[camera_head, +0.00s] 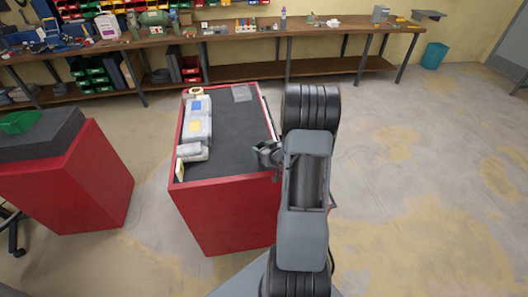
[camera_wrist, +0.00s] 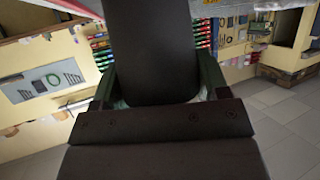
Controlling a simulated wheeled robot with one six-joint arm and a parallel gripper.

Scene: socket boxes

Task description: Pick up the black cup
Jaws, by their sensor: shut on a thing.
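My gripper (camera_head: 266,152) is at the right edge of the red cabinet's dark top in the head view, partly hidden behind my own arm. In the wrist view, the gripper (camera_wrist: 157,82) has a dark green finger on each side of the black cup (camera_wrist: 150,45). The cup appears as a smooth, dark, rounded shape filling the space between the fingers, and the gripper is shut on it. I cannot make out the cup clearly in the head view. Its far end is cut off by the top of the wrist view.
The red cabinet (camera_head: 226,215) has grey packages (camera_head: 198,122) along its left side; the rest of its top is mostly clear. Another red cabinet with a green bin (camera_head: 20,122) stands left. A long workbench (camera_head: 240,35) lines the back wall. Open floor lies right.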

